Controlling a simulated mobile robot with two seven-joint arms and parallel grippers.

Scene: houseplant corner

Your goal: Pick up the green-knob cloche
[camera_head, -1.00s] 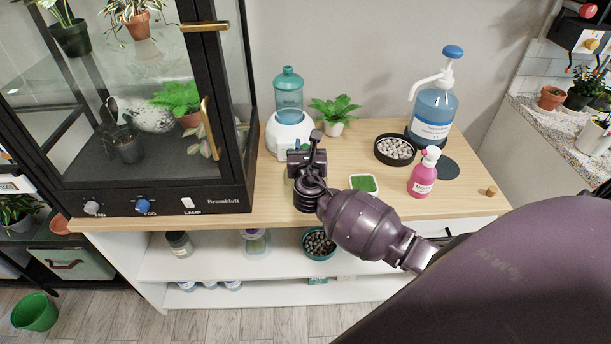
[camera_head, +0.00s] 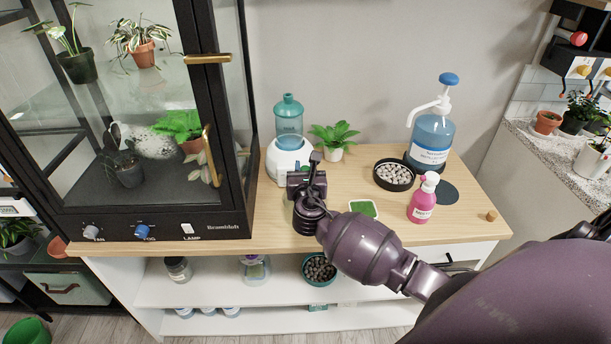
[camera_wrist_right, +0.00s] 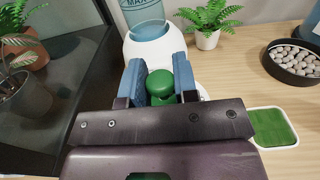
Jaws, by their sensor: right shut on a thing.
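My right gripper (camera_head: 301,182) is in front of the white-based teal bottle on the wooden top. In the right wrist view its two blue-padded fingers (camera_wrist_right: 160,70) are shut on a rounded green knob (camera_wrist_right: 159,84), which I take as the top of the green-knob cloche. A second bit of green shows beside the right finger. My left gripper is not in view.
A glass cabinet (camera_head: 228,120) stands close on the left. Behind are the teal bottle (camera_head: 289,115) and a fern (camera_head: 333,136). To the right are a green mat in a white tray (camera_head: 363,208), a pebble dish (camera_head: 394,175), a pink spray bottle (camera_head: 423,200) and a blue pump bottle (camera_head: 431,140).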

